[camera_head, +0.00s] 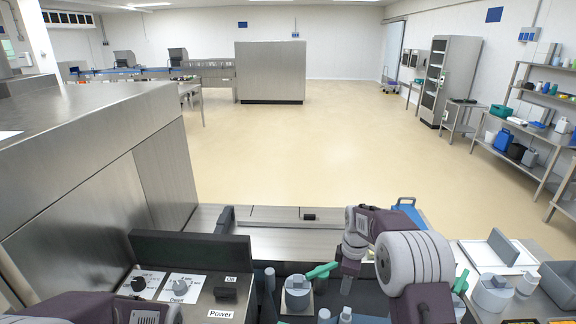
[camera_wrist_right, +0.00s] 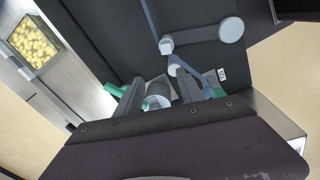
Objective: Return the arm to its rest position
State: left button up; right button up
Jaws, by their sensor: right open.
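My right arm (camera_head: 405,260) comes in from the lower right in the head view and bends over the dark machine top. Its gripper (camera_head: 347,283) points down there, just right of a grey round fitting (camera_head: 297,290) with a green lever (camera_head: 322,270). In the right wrist view the two fingers of the gripper (camera_wrist_right: 160,92) stand apart. A pale round part (camera_wrist_right: 158,101) shows between them, with green pieces near both fingers; I cannot tell whether they touch. Purple links of my left arm show at the lower left of the head view, but its gripper is not visible.
A control panel with dials (camera_head: 180,286) and a Power label (camera_head: 221,314) lies left of the dark area. A tall steel housing (camera_head: 90,190) stands at left. A grey bin (camera_head: 560,284) and a white round fitting (camera_head: 492,293) are at right. The floor beyond is clear.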

jog(key=s+a+r, duration=0.2)
jog(key=s+r, duration=0.3)
jog(key=s, duration=0.2)
jog(key=s+f+m, duration=0.2)
jog(key=s+m, duration=0.5)
jog(key=s, duration=0.1)
jog(key=s+a+f+m, duration=0.1)
jog(key=s+f+m, duration=0.1)
jog(key=s+m, duration=0.5)
jog(key=shift+s+f, duration=0.4)
jog(key=shift+s, duration=0.6)
jog(key=shift+s+a, duration=0.1)
